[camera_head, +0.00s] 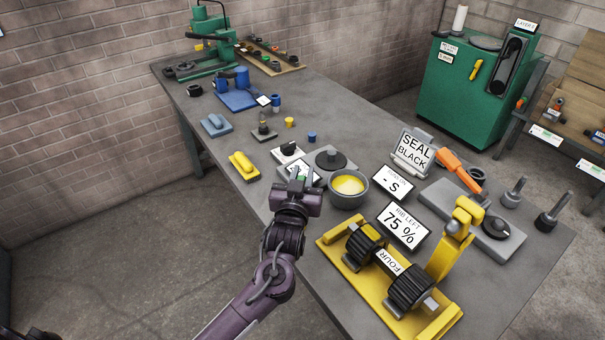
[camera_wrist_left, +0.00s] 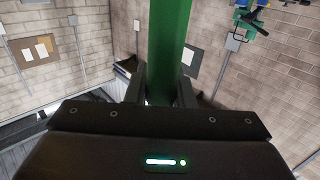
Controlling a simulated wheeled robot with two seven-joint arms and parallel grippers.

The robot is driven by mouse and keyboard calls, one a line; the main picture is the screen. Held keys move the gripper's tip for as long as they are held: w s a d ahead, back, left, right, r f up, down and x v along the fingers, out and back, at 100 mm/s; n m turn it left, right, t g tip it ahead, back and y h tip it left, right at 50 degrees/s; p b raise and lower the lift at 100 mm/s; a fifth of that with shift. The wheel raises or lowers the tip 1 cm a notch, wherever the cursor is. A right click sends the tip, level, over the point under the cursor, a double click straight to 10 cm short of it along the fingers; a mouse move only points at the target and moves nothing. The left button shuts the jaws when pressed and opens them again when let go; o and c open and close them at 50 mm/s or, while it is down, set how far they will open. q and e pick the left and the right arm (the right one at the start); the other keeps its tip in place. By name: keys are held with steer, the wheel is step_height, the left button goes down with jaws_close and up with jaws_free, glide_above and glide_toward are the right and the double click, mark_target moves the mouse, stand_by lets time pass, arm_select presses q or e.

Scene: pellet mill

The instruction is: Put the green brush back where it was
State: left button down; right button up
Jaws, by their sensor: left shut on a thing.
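My left gripper (camera_head: 299,186) is above the near edge of the grey table, in front of a white card and left of the grey bowl (camera_head: 346,199). It is shut on the green brush, whose green body (camera_wrist_left: 168,45) stands between the fingers in the left wrist view. In the head view only a small green bit of it shows at the fingertips. A blue brush (camera_head: 215,121) on a grey-blue pad and a yellow brush (camera_head: 242,162) on a yellow pad lie along the table's left edge. No empty pad for the green brush can be made out. My right gripper is out of view.
The grey bowl holds yellow material. The yellow roller stand (camera_head: 327,242), a "RIB LEFT 75 %" sign (camera_head: 403,226) and a "SEAL BLACK" sign (camera_head: 414,152) stand to the right. Bare tabletop (camera_head: 225,145) shows between the blue and yellow brushes.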

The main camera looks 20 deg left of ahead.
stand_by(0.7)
arm_select(q)
jaws_free()
steer(key=shift+f, duration=0.1)
stand_by(0.5)
steer(key=shift+s, duration=0.15)
steer(key=shift+s+d+p, duration=0.15)
steer(key=shift+s+p, duration=0.45)
steer(key=shift+s, duration=0.3)
steer(key=shift+s+d+p, duration=0.1)
steer(key=shift+s+p, duration=0.45)
steer(key=shift+s, duration=0.3)
steer(key=shift+s+d+p, duration=0.15)
steer(key=shift+s+p, duration=0.45)
steer(key=shift+s, duration=0.75)
steer(key=shift+s+d+p, duration=0.15)
steer(key=shift+s+p, duration=0.45)
steer(key=shift+s, duration=0.7)
